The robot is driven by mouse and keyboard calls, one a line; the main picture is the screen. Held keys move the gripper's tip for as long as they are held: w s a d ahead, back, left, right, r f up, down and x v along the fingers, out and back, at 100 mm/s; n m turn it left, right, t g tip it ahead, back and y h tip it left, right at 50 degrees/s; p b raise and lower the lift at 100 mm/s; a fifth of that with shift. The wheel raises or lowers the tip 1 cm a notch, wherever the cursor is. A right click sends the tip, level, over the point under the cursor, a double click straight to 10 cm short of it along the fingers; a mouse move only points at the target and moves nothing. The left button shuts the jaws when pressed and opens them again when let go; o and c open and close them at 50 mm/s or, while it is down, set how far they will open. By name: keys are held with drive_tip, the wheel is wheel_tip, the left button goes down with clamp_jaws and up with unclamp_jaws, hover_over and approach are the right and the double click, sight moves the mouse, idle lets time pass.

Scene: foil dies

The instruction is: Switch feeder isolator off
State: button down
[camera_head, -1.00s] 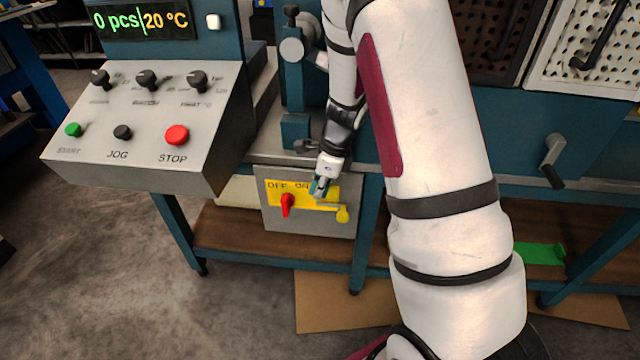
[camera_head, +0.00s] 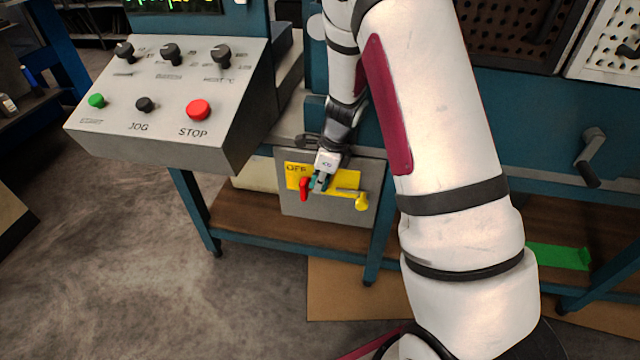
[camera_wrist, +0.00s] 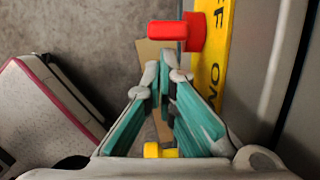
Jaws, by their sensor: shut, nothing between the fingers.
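The feeder isolator is a grey box (camera_head: 329,208) with a yellow plate (camera_head: 346,180) under the bench, left of my arm. Its red handle (camera_head: 304,189) hangs about upright below the OFF label, and its exact setting is hard to tell. In the wrist view the red handle (camera_wrist: 170,31) sticks out from the plate (camera_wrist: 216,62), ahead of my fingertips. My gripper (camera_head: 317,184) is shut and empty, just right of the handle, hiding the ON label in the head view. In the wrist view my gripper's fingertips (camera_wrist: 163,77) show a gap to the handle.
A crank handle (camera_head: 589,160) is at the right. The floor (camera_head: 120,270) in front is clear.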

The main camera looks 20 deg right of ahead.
sight(302, 183)
drive_tip(key=shift+w+a+r+g+h+p, duration=0.2)
drive_tip(key=shift+r+g+h+p, duration=0.3)
drive_tip(key=shift+p, duration=1.35)
drive_tip(key=shift+w+a+r+p, duration=0.15)
drive_tip(key=shift+a+p, duration=0.2)
drive_tip(key=shift+p, duration=1)
drive_tip(key=shift+w+a+r+p, duration=0.15)
drive_tip(key=shift+w+a+p, duration=0.3)
drive_tip(key=shift+a+p, duration=0.15)
drive_tip(key=shift+w+a+r+p, duration=0.15)
drive_tip(key=shift+w+a+p, duration=0.25)
drive_tip(key=shift+a+p, duration=0.15)
drive_tip(key=shift+w+a+f, duration=0.2)
drive_tip(key=shift+w+a, duration=0.4)
drive_tip(key=shift+a, duration=0.15)
drive_tip(key=shift+w+a+f, duration=0.1)
wheel_tip(302, 183, up, 12)
drive_tip(key=d, duration=0.1)
drive_tip(key=shift+s, duration=0.4)
